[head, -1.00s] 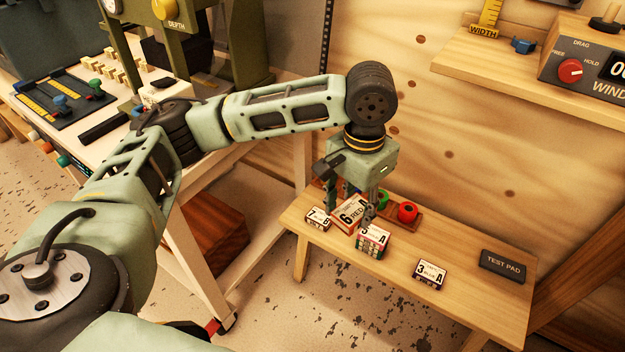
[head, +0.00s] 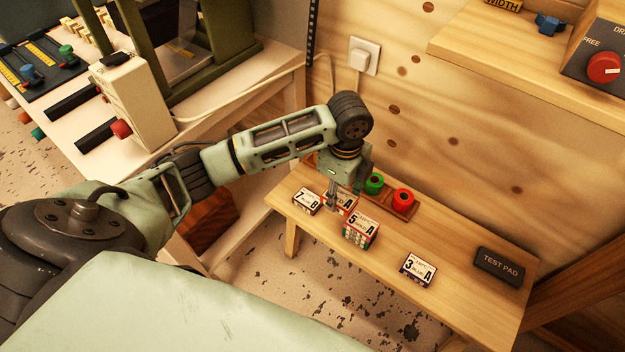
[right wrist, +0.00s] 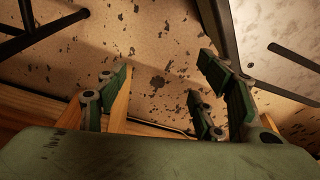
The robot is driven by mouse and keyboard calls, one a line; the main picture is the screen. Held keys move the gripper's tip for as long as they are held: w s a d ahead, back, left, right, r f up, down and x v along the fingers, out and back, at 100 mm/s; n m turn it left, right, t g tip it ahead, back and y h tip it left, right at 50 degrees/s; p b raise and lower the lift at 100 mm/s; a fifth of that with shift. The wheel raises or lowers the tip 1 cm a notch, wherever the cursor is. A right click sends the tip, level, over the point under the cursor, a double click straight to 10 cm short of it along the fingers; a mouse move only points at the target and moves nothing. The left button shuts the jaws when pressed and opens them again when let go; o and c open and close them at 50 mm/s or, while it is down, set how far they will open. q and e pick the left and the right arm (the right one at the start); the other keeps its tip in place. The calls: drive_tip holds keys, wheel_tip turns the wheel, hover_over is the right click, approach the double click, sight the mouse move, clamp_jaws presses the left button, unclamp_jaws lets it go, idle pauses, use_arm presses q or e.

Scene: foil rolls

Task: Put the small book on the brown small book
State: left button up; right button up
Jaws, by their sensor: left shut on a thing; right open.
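Several small book-like blocks with printed white covers are on the low wooden bench. The one marked 6 RED A (head: 347,203) is partly hidden by my left gripper (head: 338,196), which is shut on it. The block marked 7 B (head: 306,201) lies to its left. The taller 5 A block (head: 361,229), with reddish and green sides, stands just in front. The block marked 3 A (head: 418,270) lies apart to the right. I cannot tell which is the brown one. My right gripper (right wrist: 162,95) is open and empty in the right wrist view, over speckled floor.
A black test pad (head: 499,265) lies at the bench's right end. Bare bench lies between the 3 A block and the pad. A wooden wall rises behind.

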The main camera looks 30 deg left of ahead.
use_arm(q)
drive_tip(key=b, duration=0.3)
hover_over(308, 198)
drive_tip(key=f, duration=0.6)
drive_tip(key=shift+s+d+f, duration=0.15)
drive_tip(key=shift+d+f, duration=0.2)
drive_tip(key=shift+f, duration=0.05)
drive_tip(key=shift+a+f, duration=0.1)
drive_tip(key=shift+a, duration=0.15)
drive_tip(key=shift+a+f+b, duration=0.1)
drive_tip(key=shift+f+b, duration=0.35)
drive_tip(key=shift+f, duration=1.55)
use_arm(e)
drive_tip(key=w+r, duration=0.4)
drive_tip(key=r, duration=0.9)
drive_tip(key=shift+a+r+t, duration=0.15)
drive_tip(key=shift+a+t, duration=0.05)
drive_tip(key=shift+t, duration=0.2)
use_arm(q)
drive_tip(key=shift+f, duration=0.1)
drive_tip(key=o, duration=1.2)
use_arm(e)
drive_tip(key=shift+w, duration=0.1)
